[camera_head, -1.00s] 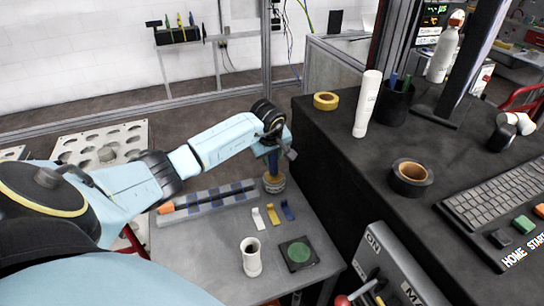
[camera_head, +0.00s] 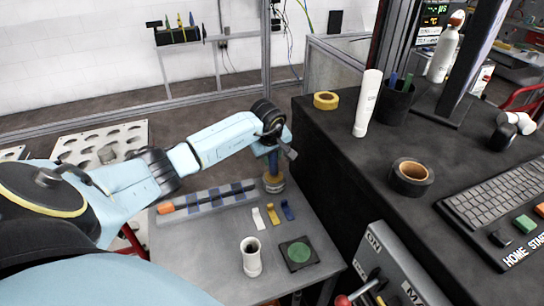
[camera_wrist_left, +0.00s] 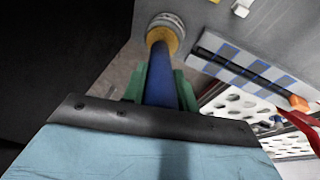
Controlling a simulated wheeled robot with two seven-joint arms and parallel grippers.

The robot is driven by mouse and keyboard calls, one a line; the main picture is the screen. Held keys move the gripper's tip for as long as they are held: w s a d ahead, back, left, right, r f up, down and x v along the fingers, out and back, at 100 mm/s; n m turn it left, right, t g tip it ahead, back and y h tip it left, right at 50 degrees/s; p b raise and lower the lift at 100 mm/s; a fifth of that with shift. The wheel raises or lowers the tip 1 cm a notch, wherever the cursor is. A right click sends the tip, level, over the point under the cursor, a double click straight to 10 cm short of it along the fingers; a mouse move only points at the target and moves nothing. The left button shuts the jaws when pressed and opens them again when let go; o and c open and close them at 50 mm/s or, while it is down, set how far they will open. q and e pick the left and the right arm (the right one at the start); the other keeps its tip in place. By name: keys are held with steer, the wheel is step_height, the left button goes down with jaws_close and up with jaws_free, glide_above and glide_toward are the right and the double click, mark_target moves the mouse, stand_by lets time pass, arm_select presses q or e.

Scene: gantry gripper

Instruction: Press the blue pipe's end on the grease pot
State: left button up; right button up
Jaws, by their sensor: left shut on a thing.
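The blue pipe (camera_head: 273,163) stands about upright in my left gripper (camera_head: 271,147) at the back right of the grey table. In the left wrist view the green fingers (camera_wrist_left: 160,90) are shut on the blue pipe (camera_wrist_left: 160,75). The pipe's lower end meets the yellow top of the round grease pot (camera_head: 273,184), which also shows in the wrist view (camera_wrist_left: 166,27). They look to be touching, but the exact contact is hidden. My right gripper is not in view.
A grey rack with blue marks (camera_head: 205,199) lies left of the pot, with an orange-ended rod on it. Three small hooks, white, yellow and blue (camera_head: 288,210), a white cup (camera_head: 250,258) and a green round pad (camera_head: 299,252) are nearer. A black desk (camera_head: 345,165) rises at right.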

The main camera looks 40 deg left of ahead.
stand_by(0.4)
arm_select(q)
steer(key=shift+r+p, duration=2.3)
steer(key=shift+r, duration=1.25)
steer(key=shift+f, duration=0.1)
